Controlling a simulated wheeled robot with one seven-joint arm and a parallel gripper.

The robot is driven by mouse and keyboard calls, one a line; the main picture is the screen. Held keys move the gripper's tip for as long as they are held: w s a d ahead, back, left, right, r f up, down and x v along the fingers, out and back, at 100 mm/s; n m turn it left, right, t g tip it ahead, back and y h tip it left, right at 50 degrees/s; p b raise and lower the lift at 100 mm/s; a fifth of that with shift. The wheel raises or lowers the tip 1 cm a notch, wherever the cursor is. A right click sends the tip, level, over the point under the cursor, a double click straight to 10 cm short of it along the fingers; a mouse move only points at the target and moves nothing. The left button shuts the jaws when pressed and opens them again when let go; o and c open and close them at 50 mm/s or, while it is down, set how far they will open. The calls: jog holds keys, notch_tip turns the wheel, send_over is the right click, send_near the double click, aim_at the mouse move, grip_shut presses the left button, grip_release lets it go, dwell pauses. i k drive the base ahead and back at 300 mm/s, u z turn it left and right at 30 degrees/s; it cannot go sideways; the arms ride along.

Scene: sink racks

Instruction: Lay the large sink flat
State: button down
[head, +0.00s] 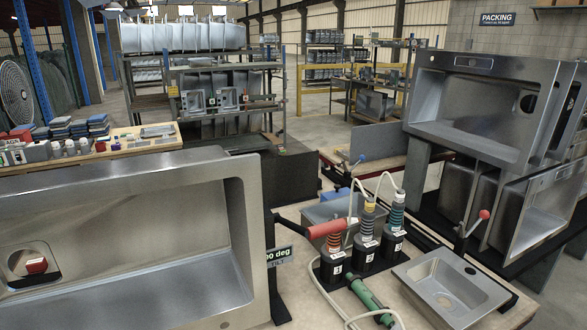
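The large sink (243,215) is a grey metal basin in the left foreground of the head view. It stands on its side with its open bowl facing me, and its left and lower parts run out of the picture. A red knob (36,265) shows at the round opening in its left part. A label (279,256) beside its right edge ends in "0 deg" with "TILT" below; its left end is hidden. A dark upright bracket (271,285) stands at that edge. My gripper is not in view.
A small sink (450,287) lies flat on the bench at right. Several black numbered bottles (363,250) with hoses, a red-handled tool (328,228) and a green tool (371,301) stand or lie between the sinks. Racked sinks (480,105) stand at right. A tool-covered table (140,143) is behind.

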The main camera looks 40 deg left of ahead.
aim_at(174, 240)
jog(key=u, duration=2.8)
jog(key=i, duration=0.25)
jog(key=z, duration=0.15)
